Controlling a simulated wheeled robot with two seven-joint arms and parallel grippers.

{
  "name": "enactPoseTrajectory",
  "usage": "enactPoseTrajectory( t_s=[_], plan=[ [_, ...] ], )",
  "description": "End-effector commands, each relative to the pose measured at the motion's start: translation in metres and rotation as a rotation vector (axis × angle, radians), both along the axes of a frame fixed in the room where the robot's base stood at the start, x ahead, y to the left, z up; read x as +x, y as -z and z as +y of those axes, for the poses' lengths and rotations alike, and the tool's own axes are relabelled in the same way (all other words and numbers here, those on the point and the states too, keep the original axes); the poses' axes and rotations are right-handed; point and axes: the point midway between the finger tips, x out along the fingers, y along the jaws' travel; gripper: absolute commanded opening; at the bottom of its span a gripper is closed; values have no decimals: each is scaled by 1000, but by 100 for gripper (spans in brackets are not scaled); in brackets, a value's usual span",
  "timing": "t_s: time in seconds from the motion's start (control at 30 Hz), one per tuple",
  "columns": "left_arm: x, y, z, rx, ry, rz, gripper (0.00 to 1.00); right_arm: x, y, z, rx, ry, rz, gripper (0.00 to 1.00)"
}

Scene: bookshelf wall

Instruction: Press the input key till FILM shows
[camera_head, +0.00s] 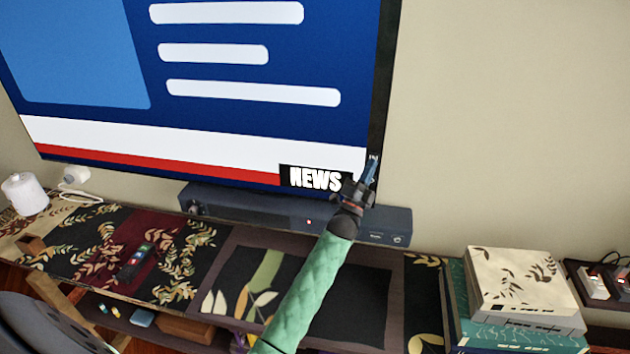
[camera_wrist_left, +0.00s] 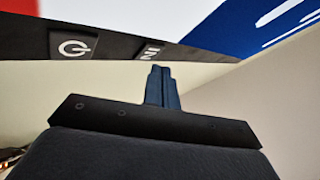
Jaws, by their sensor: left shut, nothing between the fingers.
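A large television (camera_head: 260,65) on the wall has NEWS on its screen label (camera_head: 315,178), at the lower right. The left wrist view shows two keys on its dark bezel: a power key (camera_wrist_left: 73,47) and an input key (camera_wrist_left: 150,53) marked "IN". My left gripper (camera_head: 372,165) is shut and empty at the lower right corner of the television. In the left wrist view its fingertips (camera_wrist_left: 160,70) are just below the input key in the picture. I cannot tell whether they touch it. My right gripper is out of view.
A dark soundbar (camera_head: 260,210) stands under the television. A remote (camera_head: 137,262) lies on the patterned cabinet top. A white jar (camera_head: 25,195) is at the left. A stack of books and boxes (camera_head: 515,280) stands at the right. The wall right of the television is bare.

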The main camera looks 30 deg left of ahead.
Motion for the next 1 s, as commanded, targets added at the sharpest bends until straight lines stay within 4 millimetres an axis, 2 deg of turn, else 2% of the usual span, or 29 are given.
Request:
enactPoseTrajectory(
  t_s=[0.17,0.8,1.0],
  plan=[
    [-3,0,-1,0,0,0,0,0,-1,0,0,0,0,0],
    [-51,0,-15,0,0,0,0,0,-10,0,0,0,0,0],
    [-58,0,-17,1,0,1,0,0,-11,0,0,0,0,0]
  ],
)
